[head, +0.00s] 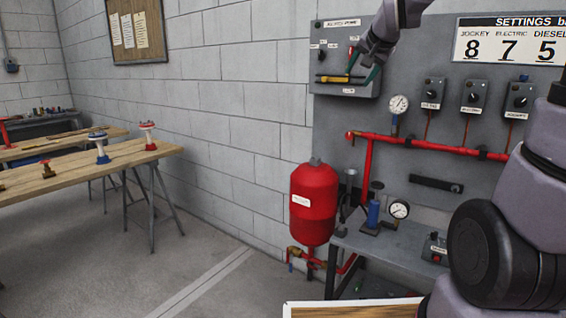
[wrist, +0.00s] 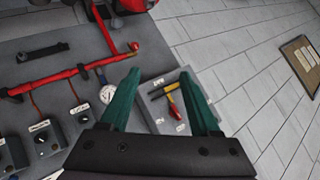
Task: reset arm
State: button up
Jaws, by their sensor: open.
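My gripper (head: 362,67) is raised at the top of the head view, in front of the grey control box (head: 330,90) on the wall panel. In the wrist view the two green fingers of my gripper (wrist: 166,88) are spread apart with nothing held between them. The control box also shows in the wrist view (wrist: 152,112), beyond the fingers. A yellow handle (head: 334,79) with a red part is on the box front; it also shows between the fingers in the wrist view (wrist: 172,108). I cannot tell the exact gap between fingertips and box.
A red tank (head: 314,203) stands below. A grey bench (head: 400,243) holds a blue tool and a gauge. Wooden tables (head: 95,160) stand left. The floor (head: 200,270) between is clear.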

jog(key=s+d+f+n+g, duration=0.1)
jog(key=s+d+f, duration=0.1)
jog(key=s, duration=1)
jog(key=s+d+f+n+g, duration=0.1)
jog(key=s+f+g, duration=0.1)
jog(key=s, duration=1.1)
jog(key=shift+s+d+f+n+g+y, duration=0.3)
jog(key=shift+d+f+n, duration=0.1)
jog(key=shift+f, duration=0.2)
jog(key=shift+w, duration=0.1)
